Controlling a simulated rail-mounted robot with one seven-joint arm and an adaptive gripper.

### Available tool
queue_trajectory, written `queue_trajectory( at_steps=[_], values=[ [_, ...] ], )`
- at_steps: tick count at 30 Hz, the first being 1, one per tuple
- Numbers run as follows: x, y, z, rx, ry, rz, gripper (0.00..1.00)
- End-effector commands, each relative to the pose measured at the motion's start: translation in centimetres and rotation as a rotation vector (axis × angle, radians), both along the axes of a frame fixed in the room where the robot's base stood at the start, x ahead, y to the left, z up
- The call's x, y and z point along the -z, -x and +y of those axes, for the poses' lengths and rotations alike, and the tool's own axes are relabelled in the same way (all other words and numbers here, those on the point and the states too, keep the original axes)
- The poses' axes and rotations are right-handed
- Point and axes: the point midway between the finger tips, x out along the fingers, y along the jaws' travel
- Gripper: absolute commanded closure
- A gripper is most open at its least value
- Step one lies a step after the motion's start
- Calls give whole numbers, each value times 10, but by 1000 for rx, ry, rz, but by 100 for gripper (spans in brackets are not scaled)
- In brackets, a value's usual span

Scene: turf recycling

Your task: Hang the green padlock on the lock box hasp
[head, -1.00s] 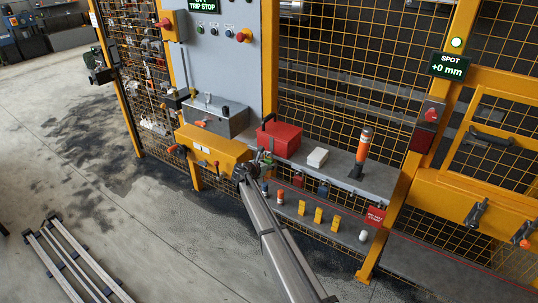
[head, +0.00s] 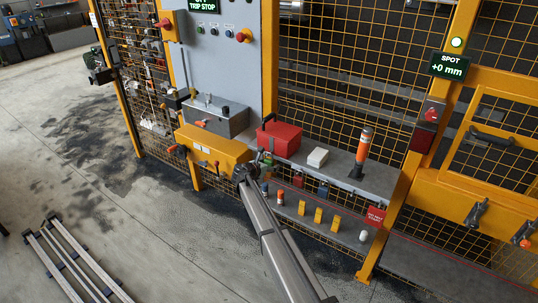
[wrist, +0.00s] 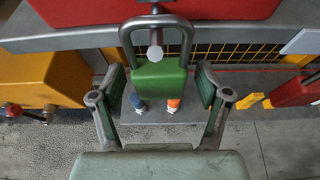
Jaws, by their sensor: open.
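The green padlock (wrist: 160,75) hangs upright in the wrist view, its grey shackle looped around a pin at the shelf's front edge. In the head view the padlock (head: 266,158) is small and partly hidden by my gripper. My gripper (wrist: 161,88) is open, with one finger on each side of the padlock's body and a visible gap on both sides. A red box with a black handle (head: 280,139), perhaps the lock box, sits on the shelf above; its lower part shows in the wrist view (wrist: 220,8). I cannot make out a hasp.
Red (head: 298,181) and blue (head: 323,190) padlocks hang along the shelf edge to the right. A yellow housing (head: 215,148) stands close on the left. A lower shelf (head: 340,232) holds small bottles and yellow tags. Mesh fencing stands behind.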

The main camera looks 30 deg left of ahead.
Motion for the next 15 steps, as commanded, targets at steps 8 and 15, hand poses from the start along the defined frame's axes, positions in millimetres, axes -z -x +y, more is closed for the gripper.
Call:
queue_trajectory(
  at_steps=[8, 15],
  values=[
    [-6, 14, 1, 0, 0, 0, 24],
    [-22, 54, 5, -1, 0, 0, 24]
  ],
)
